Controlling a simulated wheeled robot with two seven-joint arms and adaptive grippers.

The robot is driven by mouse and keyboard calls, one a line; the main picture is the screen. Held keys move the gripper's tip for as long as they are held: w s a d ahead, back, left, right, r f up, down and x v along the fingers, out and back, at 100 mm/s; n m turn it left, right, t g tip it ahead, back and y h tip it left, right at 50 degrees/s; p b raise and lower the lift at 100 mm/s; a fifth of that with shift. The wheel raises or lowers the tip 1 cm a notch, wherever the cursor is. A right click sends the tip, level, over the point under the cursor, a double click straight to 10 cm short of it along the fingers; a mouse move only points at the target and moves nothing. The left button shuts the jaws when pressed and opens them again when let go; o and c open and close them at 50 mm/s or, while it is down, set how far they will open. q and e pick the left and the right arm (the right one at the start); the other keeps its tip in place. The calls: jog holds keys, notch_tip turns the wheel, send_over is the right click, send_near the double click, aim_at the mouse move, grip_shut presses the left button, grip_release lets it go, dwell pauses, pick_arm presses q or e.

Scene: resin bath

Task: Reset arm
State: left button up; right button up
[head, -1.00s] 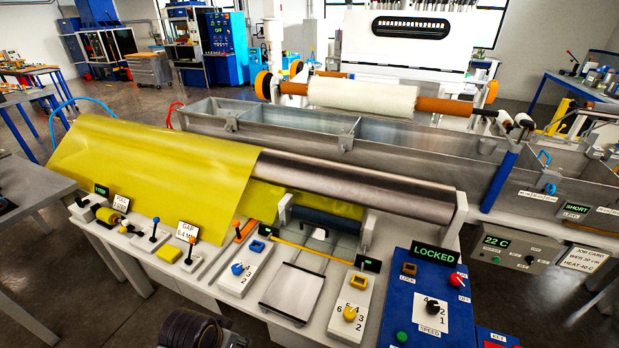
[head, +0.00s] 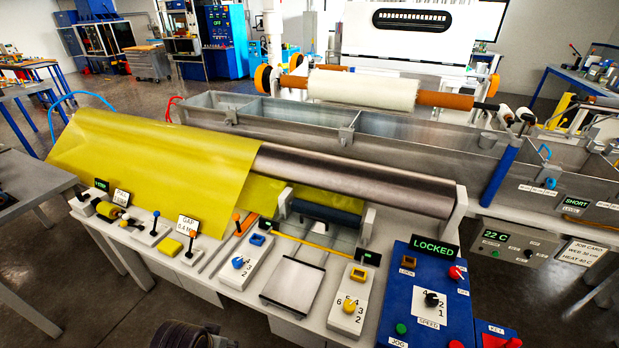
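Neither of my grippers shows its fingers in the head view. A dark, rounded, ribbed part, seemingly of my own arm, shows at the bottom edge left of centre, cut off by the frame. In front of it is the machine bench (head: 232,283) with a dark metal roller (head: 350,180) and a yellow sheet (head: 150,158) draped over its left part. A blue control panel (head: 392,292) stands at the bench's right end, with a green-lit LOCKED display (head: 433,248) above it. No gripper is seen touching anything.
Small levers and dials line the bench front, including a blue dial (head: 238,262) and a yellow dial (head: 349,306). A long metal trough (head: 400,140) lies behind the roller. A white roll (head: 362,88) sits above it. A grey table (head: 30,185) stands at the left.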

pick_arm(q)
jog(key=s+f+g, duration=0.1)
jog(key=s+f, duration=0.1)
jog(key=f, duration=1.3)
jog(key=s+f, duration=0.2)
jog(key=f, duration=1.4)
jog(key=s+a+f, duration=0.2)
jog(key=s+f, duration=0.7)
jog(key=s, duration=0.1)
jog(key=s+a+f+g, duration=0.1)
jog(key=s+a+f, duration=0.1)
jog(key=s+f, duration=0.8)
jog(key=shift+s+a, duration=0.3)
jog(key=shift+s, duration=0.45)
